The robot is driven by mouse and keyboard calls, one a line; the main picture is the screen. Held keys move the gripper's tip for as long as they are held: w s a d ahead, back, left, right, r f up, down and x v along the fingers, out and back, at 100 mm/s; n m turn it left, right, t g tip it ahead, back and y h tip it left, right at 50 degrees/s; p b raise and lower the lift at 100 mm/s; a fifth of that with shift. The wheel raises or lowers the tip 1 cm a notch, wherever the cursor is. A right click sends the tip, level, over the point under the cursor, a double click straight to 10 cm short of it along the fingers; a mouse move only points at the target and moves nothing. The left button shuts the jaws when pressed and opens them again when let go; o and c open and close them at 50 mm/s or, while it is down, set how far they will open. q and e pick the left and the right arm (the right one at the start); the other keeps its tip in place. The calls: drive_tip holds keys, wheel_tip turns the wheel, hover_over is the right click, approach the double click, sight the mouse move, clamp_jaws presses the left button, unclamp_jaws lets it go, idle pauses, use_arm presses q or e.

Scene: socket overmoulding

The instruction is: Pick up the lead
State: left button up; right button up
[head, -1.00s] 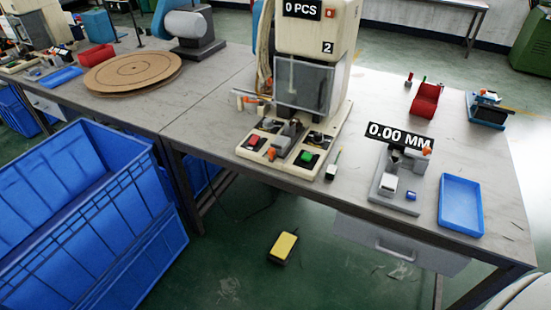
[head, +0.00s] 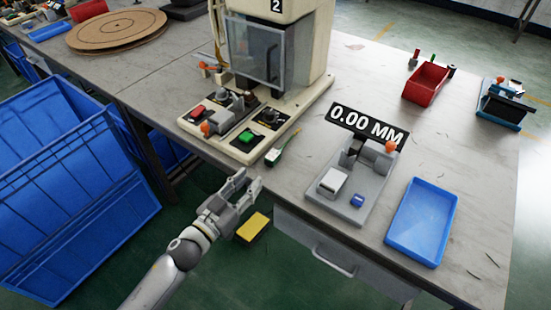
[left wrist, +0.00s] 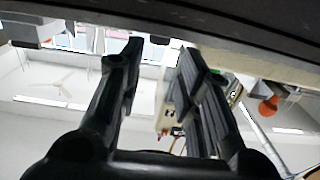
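I cannot single out the lead for certain. A thin orange-and-pale piece (head: 208,67) sticks out at the left side of the press (head: 280,45) and may be part of it; it is too small to tell. My left gripper (head: 251,178) is in front of the table's front edge, below the press base, with its fingers apart and nothing between them. In the left wrist view the two dark fingers (left wrist: 162,50) also stand apart and empty. My right gripper is in neither view.
A small brush-like tool (head: 281,149) lies beside the press base. A grey measuring stand (head: 325,193), a blue tray (head: 398,246) and a red bin (head: 427,84) are to the right. A large blue crate (head: 75,200) stands at left; a yellow pedal (head: 253,227) is on the floor.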

sight(268, 161)
use_arm(q)
drive_tip(key=shift+w+d+r, duration=0.15)
drive_tip(key=shift+w+d, duration=0.1)
drive_tip(key=shift+w, duration=0.25)
drive_tip(key=shift+w+d+r, duration=0.15)
drive_tip(key=shift+w+d, duration=0.1)
drive_tip(key=shift+w, duration=0.2)
drive_tip(key=shift+x, duration=1.25)
drive_tip(key=shift+w+d+f, duration=0.15)
drive_tip(key=shift+w+d, duration=0.4)
drive_tip(key=shift+w, duration=0.1)
drive_tip(key=x, duration=0.4)
drive_tip(key=shift+d+f, duration=0.1)
drive_tip(key=shift+d, duration=0.05)
drive_tip(key=shift+c, duration=1)
drive_tip(key=c, duration=0.5)
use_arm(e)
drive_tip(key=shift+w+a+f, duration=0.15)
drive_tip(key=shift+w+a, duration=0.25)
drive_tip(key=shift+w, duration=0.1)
